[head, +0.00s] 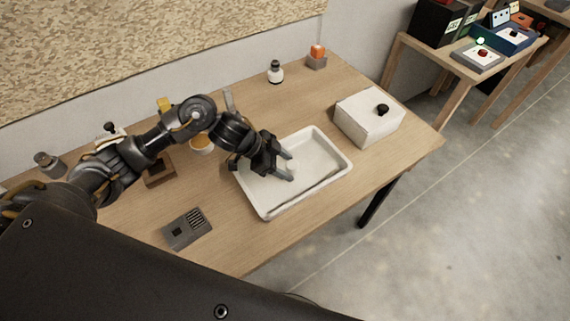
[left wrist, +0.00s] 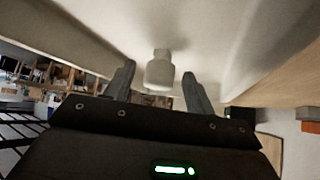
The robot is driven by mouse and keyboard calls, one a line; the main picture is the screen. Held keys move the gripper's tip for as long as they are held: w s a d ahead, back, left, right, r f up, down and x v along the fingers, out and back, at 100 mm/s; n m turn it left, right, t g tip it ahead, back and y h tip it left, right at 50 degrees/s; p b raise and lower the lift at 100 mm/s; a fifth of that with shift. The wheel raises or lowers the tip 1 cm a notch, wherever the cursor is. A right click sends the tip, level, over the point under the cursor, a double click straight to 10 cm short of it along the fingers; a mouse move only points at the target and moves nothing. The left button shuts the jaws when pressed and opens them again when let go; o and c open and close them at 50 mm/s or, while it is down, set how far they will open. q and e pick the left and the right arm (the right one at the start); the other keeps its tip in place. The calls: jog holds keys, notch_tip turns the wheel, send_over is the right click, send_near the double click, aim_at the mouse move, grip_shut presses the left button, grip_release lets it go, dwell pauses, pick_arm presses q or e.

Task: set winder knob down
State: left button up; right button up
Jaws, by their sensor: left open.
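A small white knob (left wrist: 160,72), likely the winder knob, stands in the white tray (head: 334,179). It has a wider round part and a narrower stub. My left gripper (head: 287,164) is over the tray, open, with its two fingers on either side of the knob. In the left wrist view a gap shows between the knob and each finger. In the head view the knob (head: 293,167) is small and partly hidden by the fingers. My right gripper is not in view.
A white box (head: 367,118) with a black knob on top stands right of the tray. A grey slotted block (head: 187,229) lies at the front left. A small bottle (head: 275,72) and an orange-topped block (head: 317,56) stand at the back. Bare wood lies between them and the tray.

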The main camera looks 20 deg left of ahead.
pick_arm(q)
jog(key=v, duration=1.2)
jog(key=shift+b, duration=0.3)
